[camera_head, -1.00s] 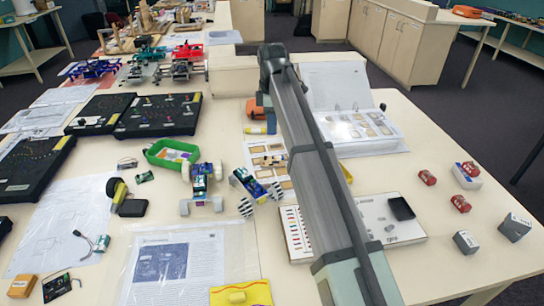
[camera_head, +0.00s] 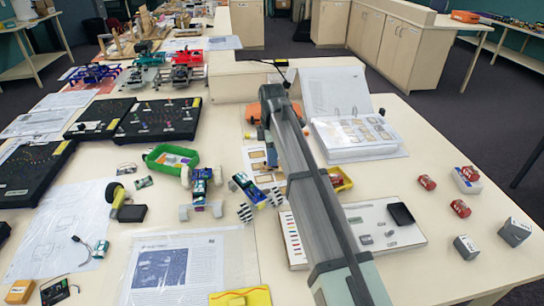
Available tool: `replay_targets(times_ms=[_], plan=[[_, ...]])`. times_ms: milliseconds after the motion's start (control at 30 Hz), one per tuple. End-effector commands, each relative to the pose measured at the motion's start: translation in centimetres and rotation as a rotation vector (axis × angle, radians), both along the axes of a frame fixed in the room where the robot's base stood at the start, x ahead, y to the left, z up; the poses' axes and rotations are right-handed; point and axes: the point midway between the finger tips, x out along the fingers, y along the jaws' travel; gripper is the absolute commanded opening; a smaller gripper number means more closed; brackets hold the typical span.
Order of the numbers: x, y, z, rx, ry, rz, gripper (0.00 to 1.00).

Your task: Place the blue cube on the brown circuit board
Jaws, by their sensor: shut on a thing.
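I cannot make out the blue cube for certain in the head view. My own arm (camera_head: 318,190) runs from the bottom edge up to a dark joint near the top middle. It hides a strip of the table and whatever lies behind it. My gripper does not show clearly, so I cannot see what is in it. A sheet with brown board-like rectangles (camera_head: 258,178) lies partly behind the arm on its left. I cannot tell whether one of these is the brown circuit board.
A yellow tray (camera_head: 345,184) sits right of the arm, behind a white panel (camera_head: 408,236). An open binder (camera_head: 356,138) stands beyond. Red cans (camera_head: 461,208) and grey boxes (camera_head: 515,231) are at right.

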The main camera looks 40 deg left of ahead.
Motion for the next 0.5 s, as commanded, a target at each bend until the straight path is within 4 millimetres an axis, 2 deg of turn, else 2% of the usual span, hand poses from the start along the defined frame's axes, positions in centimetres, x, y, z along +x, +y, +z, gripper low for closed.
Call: replay_targets(times_ms=[100,500], plan=[[-0.04,-0.05,-1.10,0.000,0.000,0.000,0.02],[-0.01,-0.01,-1.47,0.000,0.000,0.000,0.02]])
